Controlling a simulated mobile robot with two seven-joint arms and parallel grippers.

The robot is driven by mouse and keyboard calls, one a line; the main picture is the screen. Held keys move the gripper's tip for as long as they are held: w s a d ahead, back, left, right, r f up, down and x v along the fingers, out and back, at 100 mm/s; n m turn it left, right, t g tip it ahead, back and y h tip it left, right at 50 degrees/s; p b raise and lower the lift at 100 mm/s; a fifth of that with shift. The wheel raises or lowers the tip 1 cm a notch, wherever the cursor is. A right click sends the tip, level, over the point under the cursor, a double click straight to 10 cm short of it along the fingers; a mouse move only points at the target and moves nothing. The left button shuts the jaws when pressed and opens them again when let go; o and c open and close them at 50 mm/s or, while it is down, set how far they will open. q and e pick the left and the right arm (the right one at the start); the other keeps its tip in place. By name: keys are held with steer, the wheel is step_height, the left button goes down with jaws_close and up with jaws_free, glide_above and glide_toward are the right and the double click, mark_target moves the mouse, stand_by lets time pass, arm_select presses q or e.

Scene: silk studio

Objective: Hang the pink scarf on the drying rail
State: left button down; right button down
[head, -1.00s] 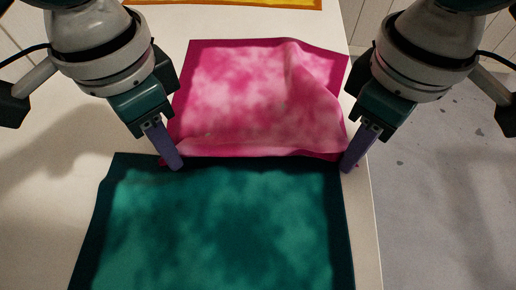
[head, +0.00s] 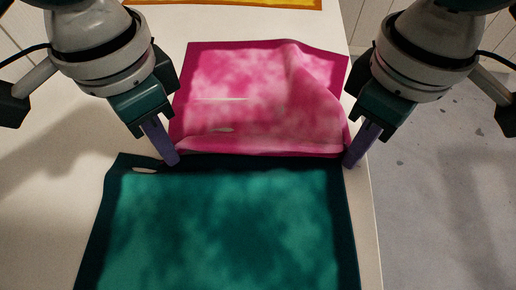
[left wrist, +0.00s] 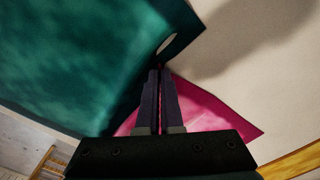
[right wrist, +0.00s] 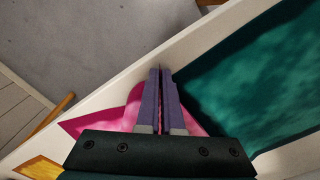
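The pink scarf (head: 235,75) lies on the table with a raised fold on its right side and a rolled near edge. My left gripper (head: 174,162) is at its near left corner, with its fingers closed together. My right gripper (head: 350,162) is at its near right corner, also closed. Pink cloth runs under both grippers in the left wrist view (left wrist: 215,115) and right wrist view (right wrist: 95,122). The fingertips hide the pinched cloth. The drying rail cannot be made out for certain.
A teal scarf (head: 220,225) lies right against the pink scarf's near edge, close to both fingertips; its far left corner is rucked. A yellow cloth (head: 220,3) lies at the far end. The table (head: 40,220) ends just right of the scarves. Bare tabletop lies left.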

arm_select(q)
steer(key=shift+r, duration=0.1)
arm_select(e)
steer(key=shift+r, duration=0.1)
